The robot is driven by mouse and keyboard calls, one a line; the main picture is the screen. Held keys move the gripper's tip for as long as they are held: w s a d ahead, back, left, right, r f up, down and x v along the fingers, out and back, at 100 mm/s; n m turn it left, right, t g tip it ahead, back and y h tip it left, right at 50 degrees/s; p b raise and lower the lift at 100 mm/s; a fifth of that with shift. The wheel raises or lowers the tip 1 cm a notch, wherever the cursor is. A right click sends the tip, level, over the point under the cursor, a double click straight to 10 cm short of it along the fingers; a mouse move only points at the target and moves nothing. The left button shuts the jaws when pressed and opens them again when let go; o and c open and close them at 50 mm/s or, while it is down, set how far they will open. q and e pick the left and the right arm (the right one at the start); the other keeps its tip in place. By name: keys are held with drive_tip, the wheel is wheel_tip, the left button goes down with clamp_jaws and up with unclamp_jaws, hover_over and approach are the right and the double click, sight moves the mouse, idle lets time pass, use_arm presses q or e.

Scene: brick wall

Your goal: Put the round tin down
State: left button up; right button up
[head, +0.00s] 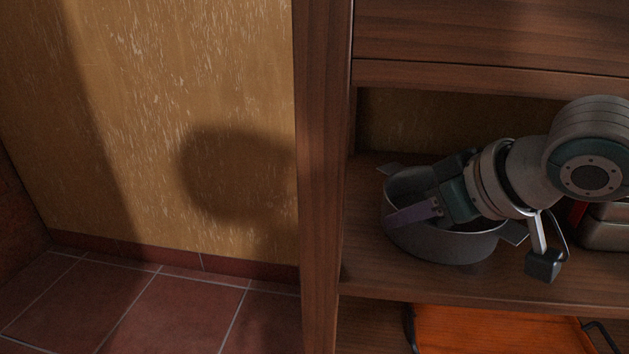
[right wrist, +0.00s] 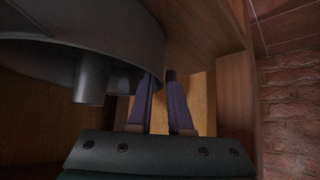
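The round tin (head: 445,241) is a dark grey pan-like vessel with flat side handles, upright on the wooden shelf (head: 375,275). My right gripper (head: 392,219) reaches over it from the right, its purple fingers at the tin's left rim. In the right wrist view the tin (right wrist: 120,35) fills the upper left. My right gripper (right wrist: 160,74) shows two fingers with a gap between them, at the tin's edge, one overlapping the tin and one just beside it. Whether they touch the wall is hidden. My left gripper is not in view.
A metal container (head: 606,234) stands to the right of the tin on the same shelf. A wooden upright (head: 318,180) bounds the shelf at left, and a board is overhead. An orange tray (head: 490,330) lies below. Tiled floor is clear at left.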

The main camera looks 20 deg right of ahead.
drive_tip(key=shift+o, duration=1.3)
drive_tip(key=shift+r, duration=0.1)
drive_tip(key=a+p+v, duration=0.1)
drive_tip(key=p+v, duration=0.4)
drive_tip(key=v, duration=0.2)
drive_tip(key=s+a+f+g, duration=0.1)
drive_tip(key=s+a+g, duration=0.1)
drive_tip(key=s, duration=0.7)
drive_tip(key=s+a+f+g+h, duration=0.1)
drive_tip(key=s+a+f+g, duration=0.1)
drive_tip(key=s+a, duration=0.3)
drive_tip(key=s+g, duration=0.1)
drive_tip(key=s, duration=0.2)
drive_tip(key=shift+s+f, duration=0.35)
drive_tip(key=shift+s, duration=0.05)
